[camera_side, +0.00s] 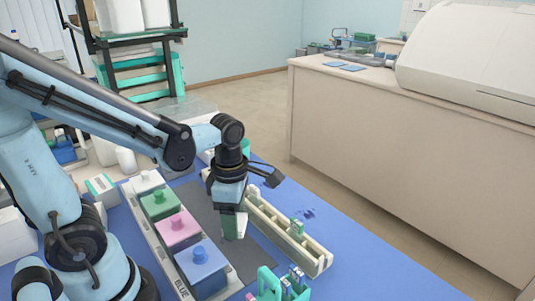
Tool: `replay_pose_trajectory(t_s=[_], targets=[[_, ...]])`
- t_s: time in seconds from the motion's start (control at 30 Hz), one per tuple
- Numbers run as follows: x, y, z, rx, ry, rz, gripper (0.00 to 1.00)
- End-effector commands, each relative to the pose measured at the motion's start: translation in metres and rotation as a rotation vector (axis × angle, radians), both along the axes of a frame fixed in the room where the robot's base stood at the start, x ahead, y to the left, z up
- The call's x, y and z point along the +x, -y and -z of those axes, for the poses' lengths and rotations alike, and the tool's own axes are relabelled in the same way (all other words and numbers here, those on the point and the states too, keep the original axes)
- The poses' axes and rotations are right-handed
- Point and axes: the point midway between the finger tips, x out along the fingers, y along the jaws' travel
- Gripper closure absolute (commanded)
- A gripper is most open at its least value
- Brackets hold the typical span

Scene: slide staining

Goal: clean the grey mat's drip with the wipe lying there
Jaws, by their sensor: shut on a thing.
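My gripper (236,234) points down, low over the grey mat (207,217), between the row of staining jars and the cream rack. It is shut on a small pale piece that I take to be the wipe; the fingers hide most of it. I see no other wipe lying on the mat. No drip shows on the visible part of the grey mat; the gripper and jars cover some of it. A dark purple-blue spot (307,212) shows on the blue bench cover, right of the rack.
Lidded jars stand left of the mat: white, green (160,204), pink (178,230) and blue (203,262). The long cream rack (275,232) on the right holds slides. A green holder (270,285) with slides stands in front. The blue cover (365,275) is free at right.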

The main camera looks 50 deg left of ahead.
Motion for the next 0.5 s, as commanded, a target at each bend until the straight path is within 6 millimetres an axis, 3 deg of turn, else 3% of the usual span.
replay_pose_trajectory(t_s=[0.5], targets=[[0.001,0.0,0.048,0.0,0.0,-0.003,0.63]])
